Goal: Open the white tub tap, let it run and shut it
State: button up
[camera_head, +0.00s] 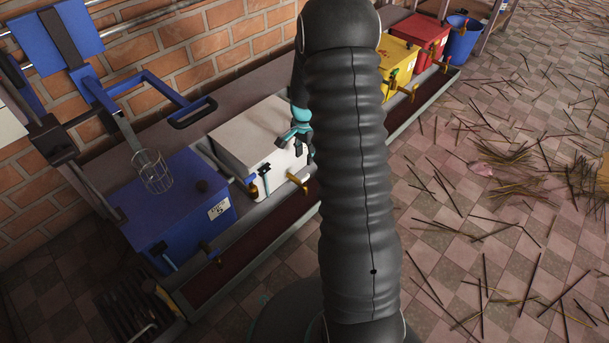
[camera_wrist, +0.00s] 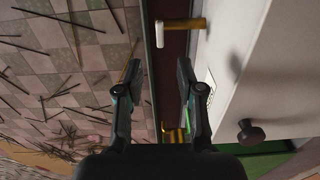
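The white tub (camera_head: 255,135) stands mid-row in the head view, partly hidden by my arm. Its brass tap (camera_head: 297,181) sticks out low on its front. In the wrist view the white tub (camera_wrist: 228,45) fills the right side, and the brass tap with a pale end piece (camera_wrist: 185,23) is at the top. My gripper (camera_wrist: 157,75) is open and empty, its fingers apart and not touching the tap. In the head view my gripper (camera_head: 300,140) is at the tub's front right, partly hidden. I cannot see any water running.
A blue tub (camera_head: 180,215) is at left; yellow (camera_head: 398,58) and red (camera_head: 425,35) tubs and a blue bucket (camera_head: 461,40) stand beyond. A dark trough (camera_head: 250,245) runs below the taps. A dark knob (camera_wrist: 250,132) projects near my gripper. Sticks litter the tiled floor.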

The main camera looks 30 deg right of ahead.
aim_at(305, 176)
notch_tip(305, 176, down, 10)
jog(key=shift+b, duration=0.65)
jog(key=shift+c, duration=0.2)
grip_shut()
